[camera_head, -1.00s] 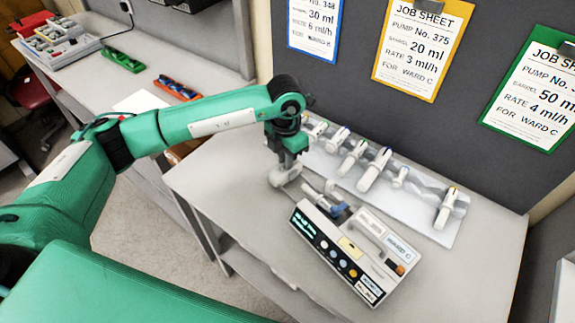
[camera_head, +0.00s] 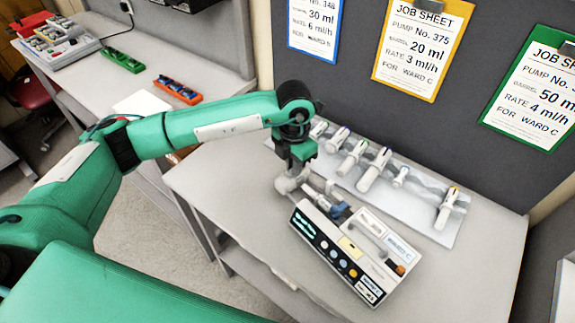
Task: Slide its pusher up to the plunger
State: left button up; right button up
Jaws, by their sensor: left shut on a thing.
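The infusion pump (camera_head: 324,253) stands on the grey table, with a lit screen, several round buttons and a "Ward C" label. A syringe with a blue part (camera_head: 338,210) lies along the pump's back left side. My left gripper (camera_head: 290,186) points down at the pump's left end, beside the plunger end of the syringe. It is shut on the pusher, which is mostly hidden by the fingers. I cannot tell whether the pusher touches the plunger. My right gripper is out of view.
A pale rack (camera_head: 419,208) with several syringes stands behind the pump. Job sheets (camera_head: 422,48) hang on the dark panel. The table (camera_head: 460,280) is clear to the right of the pump. A side bench (camera_head: 60,82) holds coloured trays.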

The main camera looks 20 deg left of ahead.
pick_arm(q)
jog(key=shift+s+d, duration=0.15)
jog(key=shift+d, duration=0.05)
dwell(0.5)
jog(key=o, duration=0.6)
jog(key=shift+c, duration=0.2)
jog(key=shift+r, duration=0.1)
jog(key=shift+r, duration=0.65)
jog(key=shift+r+p, duration=1.15)
jog(key=shift+r, duration=1.65)
jog(key=shift+f, duration=0.1)
